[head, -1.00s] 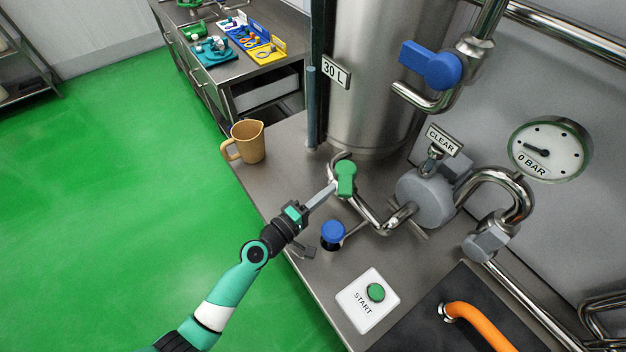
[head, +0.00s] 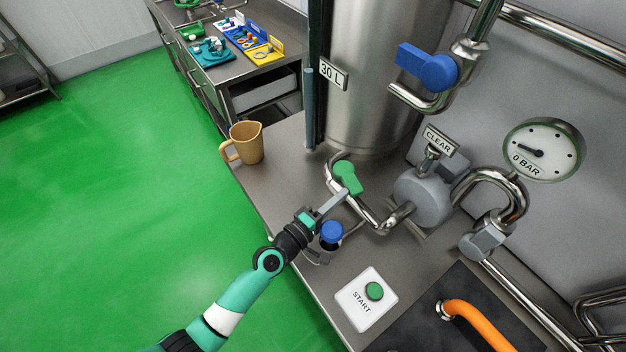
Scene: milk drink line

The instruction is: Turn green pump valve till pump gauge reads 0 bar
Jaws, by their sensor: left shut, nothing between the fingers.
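The green pump valve (head: 347,177) sits on the bent steel pipe at the foot of the tank, its handle slanting down to the right. My left gripper (head: 341,197) is shut with nothing between its fingers, its tips at the lower end of the green handle; whether they touch cannot be told. The pump gauge (head: 543,150) is a round white dial at the right, marked 0 BAR; its needle points left, toward a dot on that side. The grey pump (head: 424,198) stands between valve and gauge. My right gripper is not in view.
A blue knob (head: 331,232) stands just below my left gripper. A START plate (head: 353,314) with a green button lies at the front. A tan jug (head: 246,143) is on the left table edge. A blue valve (head: 428,68) is at the upper right. An orange hose (head: 480,322) is at lower right.

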